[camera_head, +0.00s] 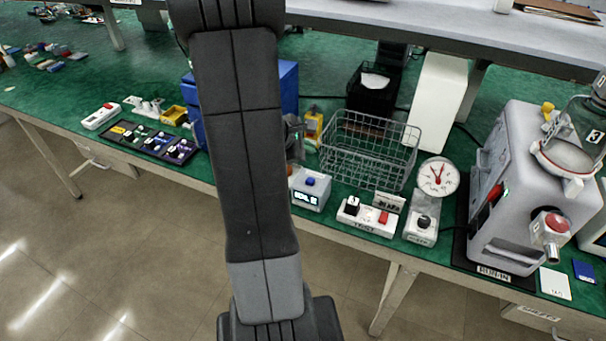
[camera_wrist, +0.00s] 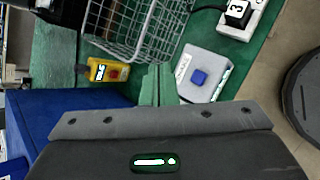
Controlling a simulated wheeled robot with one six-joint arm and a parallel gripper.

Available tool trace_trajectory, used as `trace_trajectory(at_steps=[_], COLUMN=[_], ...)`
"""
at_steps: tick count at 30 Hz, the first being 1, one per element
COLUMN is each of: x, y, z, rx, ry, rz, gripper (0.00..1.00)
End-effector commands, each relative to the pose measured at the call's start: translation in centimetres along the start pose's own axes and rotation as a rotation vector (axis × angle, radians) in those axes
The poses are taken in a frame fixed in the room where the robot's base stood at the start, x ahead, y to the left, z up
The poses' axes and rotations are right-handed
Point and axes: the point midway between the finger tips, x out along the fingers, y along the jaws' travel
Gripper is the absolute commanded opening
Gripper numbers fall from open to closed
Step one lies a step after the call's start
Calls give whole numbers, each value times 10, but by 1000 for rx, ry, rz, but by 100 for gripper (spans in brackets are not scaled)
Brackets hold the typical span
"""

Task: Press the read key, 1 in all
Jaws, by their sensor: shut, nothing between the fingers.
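A small white box with a blue key (camera_head: 311,181) on top and a dark lit display on its front stands on the green bench, just right of my arm in the head view. The blue key (camera_wrist: 199,77) also shows in the wrist view, raised on the box (camera_wrist: 206,65); lettering on the box is too small to read surely. My gripper (camera_wrist: 157,84) is shut and empty, its fingertips left of the box in the wrist view and apart from the key. In the head view my arm mostly hides the gripper.
A wire basket (camera_head: 367,148) stands behind the box. A white strip with a red switch (camera_head: 384,217) and a dial gauge (camera_head: 438,177) are to its right. A yellow box with a red button (camera_wrist: 113,73) and a blue bin (camera_wrist: 60,118) are left in the wrist view.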

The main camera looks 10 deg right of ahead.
Motion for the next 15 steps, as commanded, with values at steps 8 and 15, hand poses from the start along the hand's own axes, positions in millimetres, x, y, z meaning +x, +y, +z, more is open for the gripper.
trace_trajectory(at_steps=[8,15], x=[0,6], y=[0,-4], z=[0,-5], rx=[0,-1], ry=[0,0], rz=[0,0], gripper=[0,0])
